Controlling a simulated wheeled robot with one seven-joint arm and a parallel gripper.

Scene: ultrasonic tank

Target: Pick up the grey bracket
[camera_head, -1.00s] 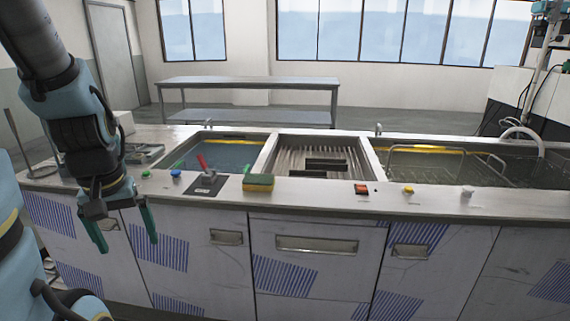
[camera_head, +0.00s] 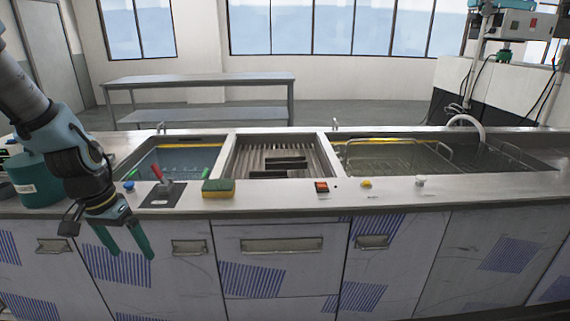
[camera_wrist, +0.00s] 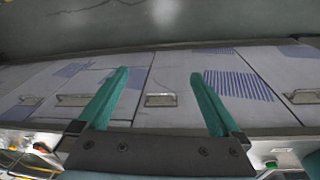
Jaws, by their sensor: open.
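I cannot single out the grey bracket with certainty. Two dark grey bar-like pieces, an upper one (camera_head: 286,162) and a lower one (camera_head: 268,174), lie in the ridged middle basin (camera_head: 328,160) in the head view; their exact shape is too small to tell. My gripper (camera_head: 132,254) hangs in front of the counter at the left, fingers pointing down, open and empty. In the wrist view my gripper (camera_wrist: 160,74) shows two green fingers wide apart with nothing between them, only the cabinet fronts beyond.
The steel counter (camera_head: 460,188) runs across the view. A left water tank (camera_head: 180,158) and a right tank with a wire basket (camera_head: 390,155) flank the middle basin. A yellow-green sponge (camera_head: 218,188), red-handled switch (camera_head: 160,180) and green pot (camera_head: 38,180) stand along it.

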